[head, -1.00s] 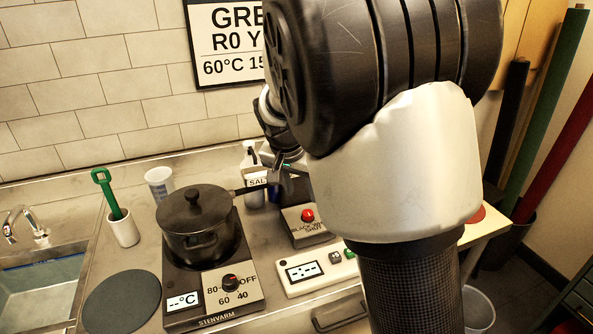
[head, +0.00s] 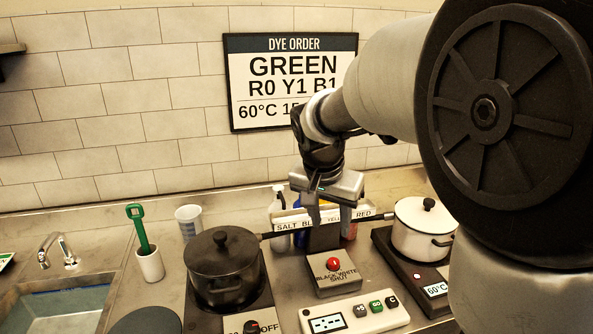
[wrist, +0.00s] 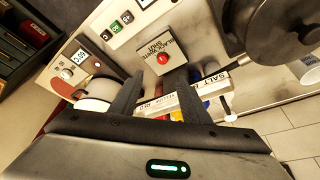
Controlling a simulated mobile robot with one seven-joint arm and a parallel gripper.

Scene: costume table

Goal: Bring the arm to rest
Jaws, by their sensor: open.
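My gripper (head: 330,212) hangs from my arm above the middle of the counter in the head view, in front of the labelled bottle rack (head: 290,224). Its jaws are open with nothing between them. In the wrist view my gripper (wrist: 155,88) shows two dark fingers spread apart. The control box with a red button (wrist: 162,58) lies beyond the fingertips, apart from them. My arm covers the right side of the head view and hides what is behind it.
A black pot (head: 222,262) stands on the left hotplate, a white pot (head: 422,230) on the right one. Their handles reach toward the rack. A timer box (head: 352,316) lies in front. A white cup with a green tool (head: 150,264) and a sink (head: 60,300) are left.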

